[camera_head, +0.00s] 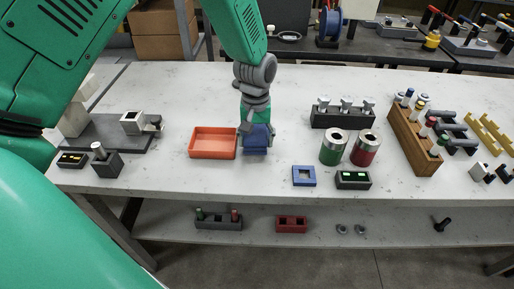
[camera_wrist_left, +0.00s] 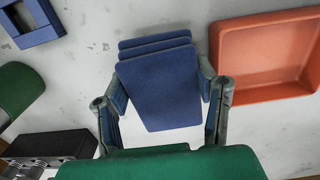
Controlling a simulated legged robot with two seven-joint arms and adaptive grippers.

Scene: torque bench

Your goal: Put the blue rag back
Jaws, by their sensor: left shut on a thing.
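The blue rag (camera_head: 257,140) is a folded cloth in layers, next to the right side of the orange tray (camera_head: 213,155). My left gripper (camera_head: 256,122) comes from above and is shut on the rag. In the left wrist view the rag (camera_wrist_left: 160,85) sits between the two fingers of my left gripper (camera_wrist_left: 162,98), with one finger against each side. The orange tray (camera_wrist_left: 262,97) is empty and lies apart from the rag. I cannot tell whether the rag touches the table. My right gripper is not in view.
A blue square frame (camera_head: 304,176) and a black box with green lights (camera_head: 353,180) lie to the right near the front edge. Green (camera_head: 333,148) and red (camera_head: 365,150) cans stand behind them. A black block with knobs (camera_head: 343,115) stands further back. A dark plate with fixtures (camera_head: 110,132) is at left.

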